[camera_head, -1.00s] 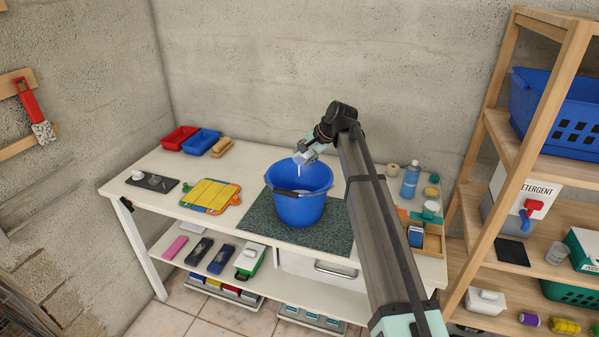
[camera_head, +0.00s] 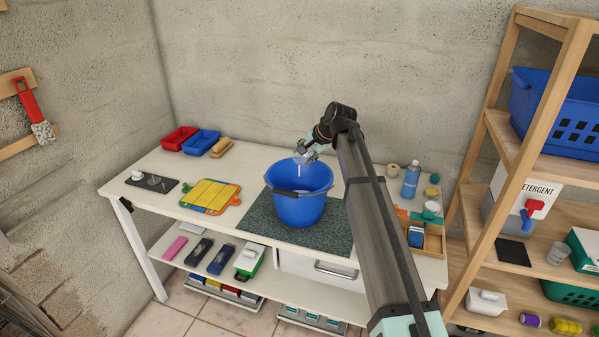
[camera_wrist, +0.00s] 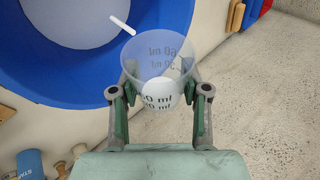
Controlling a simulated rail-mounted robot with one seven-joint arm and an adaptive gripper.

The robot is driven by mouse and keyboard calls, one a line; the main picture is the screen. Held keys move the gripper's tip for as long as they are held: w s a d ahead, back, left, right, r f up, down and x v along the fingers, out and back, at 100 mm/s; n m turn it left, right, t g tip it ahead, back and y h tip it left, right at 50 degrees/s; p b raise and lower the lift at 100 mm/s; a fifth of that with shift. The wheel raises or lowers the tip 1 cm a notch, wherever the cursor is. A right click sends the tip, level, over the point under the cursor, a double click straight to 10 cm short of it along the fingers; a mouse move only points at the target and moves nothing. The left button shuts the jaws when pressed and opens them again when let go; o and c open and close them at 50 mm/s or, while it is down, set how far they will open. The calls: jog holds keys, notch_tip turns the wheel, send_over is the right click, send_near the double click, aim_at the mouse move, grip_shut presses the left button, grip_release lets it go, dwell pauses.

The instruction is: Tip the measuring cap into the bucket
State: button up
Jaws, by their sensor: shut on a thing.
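The clear measuring cap (camera_wrist: 157,62), printed with ml marks, is between the two fingers of my gripper (camera_wrist: 159,92) in the wrist view. My gripper is shut on it. A white round patch shows inside the cap. The blue bucket (camera_head: 300,209) stands upright on the workbench, and my gripper (camera_head: 306,152) is above its far rim in the head view. The cap is tilted over the bucket. A thin white streak (camera_wrist: 122,25) shows between cap and bucket, like a falling stream. A pale round area (camera_wrist: 70,20) shows inside the bucket.
The bucket stands on a dark speckled mat (camera_head: 257,222). A blue bottle (camera_head: 410,180) and a wooden organiser (camera_head: 433,238) are to the right.

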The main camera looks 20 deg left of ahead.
jog(key=shift+w+a+r+g+p, duration=0.1)
jog(key=shift+w+r+g+p, duration=0.1)
jog(key=shift+g+p, duration=0.45)
jog(key=shift+f+m+g+p, duration=0.25)
jog(key=shift+m+g+p, duration=0.2)
jog(key=shift+p, duration=0.45)
jog(key=shift+w+f+g+p, duration=0.1)
jog(key=shift+f+g+p, duration=0.1)
jog(key=shift+g+p, duration=0.45)
jog(key=shift+f+m+p, duration=0.2)
jog(key=shift+m+p, duration=0.05)
jog(key=shift+p, duration=0.4)
jog(key=shift+s+f+g, duration=0.25)
jog(key=shift+f+g, duration=0.1)
jog(key=shift+f, duration=0.05)
